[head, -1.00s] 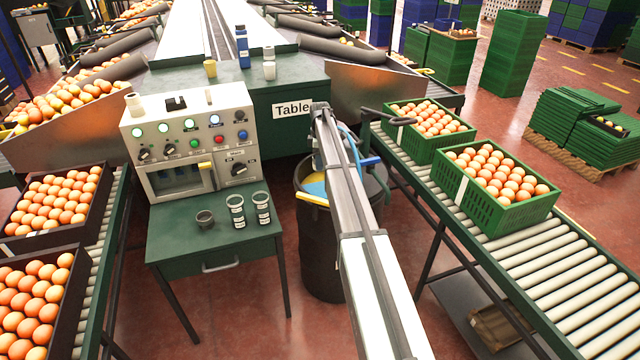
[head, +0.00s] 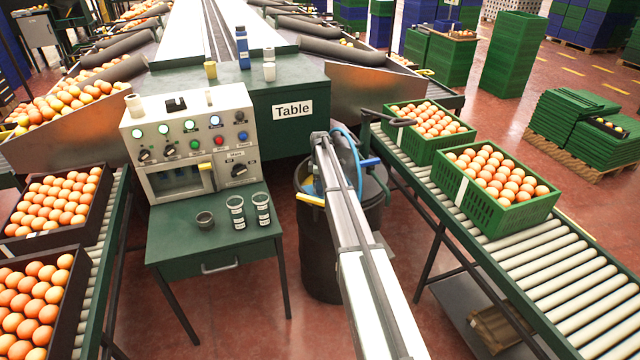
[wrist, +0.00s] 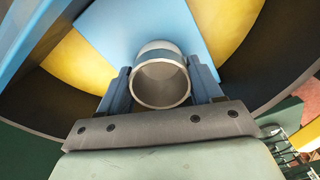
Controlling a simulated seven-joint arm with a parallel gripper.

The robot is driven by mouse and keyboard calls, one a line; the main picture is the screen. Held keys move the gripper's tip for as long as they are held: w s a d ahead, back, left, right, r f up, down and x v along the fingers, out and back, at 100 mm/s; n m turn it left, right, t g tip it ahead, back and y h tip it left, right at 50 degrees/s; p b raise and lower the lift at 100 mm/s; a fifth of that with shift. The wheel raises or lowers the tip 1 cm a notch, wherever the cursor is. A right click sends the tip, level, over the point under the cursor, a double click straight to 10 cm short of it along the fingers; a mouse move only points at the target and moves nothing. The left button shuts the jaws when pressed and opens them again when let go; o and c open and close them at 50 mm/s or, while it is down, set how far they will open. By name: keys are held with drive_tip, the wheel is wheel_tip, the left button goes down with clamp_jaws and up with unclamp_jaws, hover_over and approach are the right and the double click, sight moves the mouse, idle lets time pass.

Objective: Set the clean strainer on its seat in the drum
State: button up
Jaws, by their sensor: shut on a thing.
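In the wrist view my gripper (wrist: 162,76) is shut on a pale grey, round, hollow strainer (wrist: 160,86), with one blue finger on each side. I look into its open end; its far end is hidden. Beyond it is the inside of the drum, with a blue panel (wrist: 145,22), yellow sectors (wrist: 75,70) and a dark wall (wrist: 35,95). I cannot tell whether the strainer touches anything there. In the head view the black drum (head: 320,265) stands right of the green table, and my arm hides much of its opening and the held strainer.
A small dark cup (head: 205,219) and two labelled cylinders (head: 236,214) (head: 262,210) stand on the green table (head: 170,240). A control panel (head: 190,130) is behind them. A roller conveyor (head: 540,265) with green crates runs close along the drum's right.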

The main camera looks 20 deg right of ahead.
drive_tip(key=shift+f, duration=0.15)
drive_tip(key=o, duration=1.1)
drive_tip(key=shift+c, duration=0.2)
wheel_tip(320, 180, up, 12)
drive_tip(key=shift+r, duration=0.2)
